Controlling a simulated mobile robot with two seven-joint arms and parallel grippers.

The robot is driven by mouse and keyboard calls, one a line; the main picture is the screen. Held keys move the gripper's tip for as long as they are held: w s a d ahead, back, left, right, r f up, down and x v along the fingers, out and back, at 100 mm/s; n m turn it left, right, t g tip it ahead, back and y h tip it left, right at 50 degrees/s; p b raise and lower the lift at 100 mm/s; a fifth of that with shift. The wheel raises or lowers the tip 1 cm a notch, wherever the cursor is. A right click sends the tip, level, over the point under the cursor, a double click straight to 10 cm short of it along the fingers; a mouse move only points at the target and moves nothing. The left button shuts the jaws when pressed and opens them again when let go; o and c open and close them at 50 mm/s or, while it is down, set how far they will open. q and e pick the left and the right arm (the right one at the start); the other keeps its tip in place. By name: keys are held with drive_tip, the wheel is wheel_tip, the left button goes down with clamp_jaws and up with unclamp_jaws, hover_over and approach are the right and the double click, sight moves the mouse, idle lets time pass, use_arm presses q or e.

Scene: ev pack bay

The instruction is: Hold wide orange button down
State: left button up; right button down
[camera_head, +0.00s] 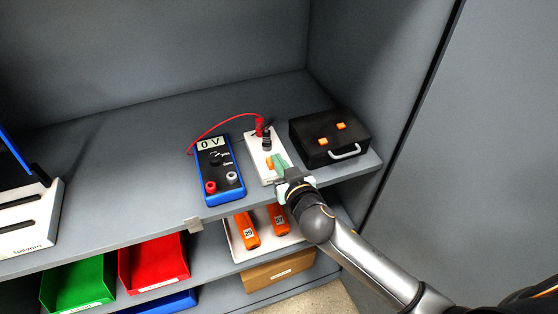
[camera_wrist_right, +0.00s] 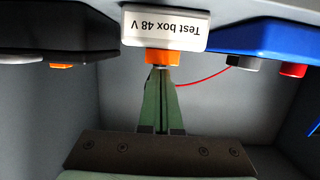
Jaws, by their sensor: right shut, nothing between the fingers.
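The wide orange button (camera_head: 269,163) is on the white test box (camera_head: 262,147) on the upper shelf. In the right wrist view the button (camera_wrist_right: 162,57) sits below the upside-down "Test box 48 V" label (camera_wrist_right: 165,27). My right gripper (camera_head: 279,160) is shut and empty, its green fingers together. In the right wrist view its fingertips (camera_wrist_right: 160,72) meet the button's edge in the picture; I cannot tell whether they press it. The fingers partly cover the button in the head view. My left gripper is not in view.
A blue meter (camera_head: 219,170) reading "0 V" lies left of the box, with a red lead (camera_head: 222,122) near it. A black case (camera_head: 328,138) with orange latches stands at the right. Red (camera_head: 153,264) and green (camera_head: 78,285) bins and orange tools (camera_head: 246,231) are below.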

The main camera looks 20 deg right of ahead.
wheel_tip(320, 180, down, 2)
drive_tip(key=shift+f+b, duration=0.15)
drive_tip(key=shift+b, duration=0.75)
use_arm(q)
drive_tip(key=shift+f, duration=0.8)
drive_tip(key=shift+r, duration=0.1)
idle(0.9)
use_arm(e)
drive_tip(key=shift+r+p, duration=0.25)
drive_tip(key=shift+p, duration=0.2)
use_arm(q)
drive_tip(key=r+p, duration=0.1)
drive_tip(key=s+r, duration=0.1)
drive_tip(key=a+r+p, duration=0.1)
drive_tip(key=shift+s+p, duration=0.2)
drive_tip(key=shift+p, duration=0.15)
use_arm(e)
drive_tip(key=s+r, duration=0.6)
drive_tip(key=s, duration=0.3)
drive_tip(key=shift+s+d, duration=0.2)
drive_tip(key=shift+s, duration=0.15)
drive_tip(key=shift+r, duration=0.1)
